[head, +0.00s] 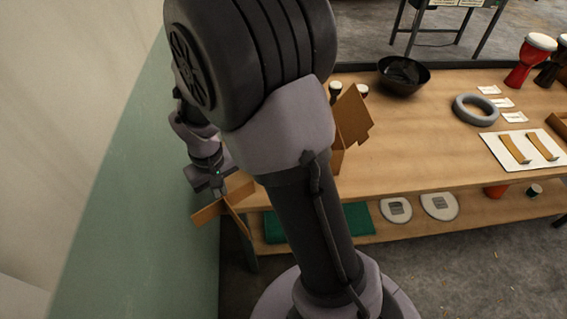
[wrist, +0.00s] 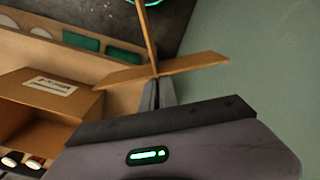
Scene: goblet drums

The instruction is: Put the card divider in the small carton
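The card divider (head: 236,222) is a brown cross of interlocked card panels. It hangs off the table's left end in the head view, beside the green wall. My gripper (head: 218,187) is shut on it; in the wrist view the dark fingers (wrist: 152,92) meet the divider (wrist: 178,67) near its crossing. The small carton (head: 353,118) is brown card with raised flaps, standing on the table and partly hidden behind my arm. In the wrist view the carton (wrist: 87,103) is at the left, with a white label and an open top. Divider and carton are apart.
The green wall (head: 120,190) is close on the left. The wooden table (head: 425,140) carries a black bowl (head: 403,75), a grey ring (head: 476,110) and a white sheet (head: 522,149) with wooden pieces. Green blocks (head: 357,218) lie on the lower shelf.

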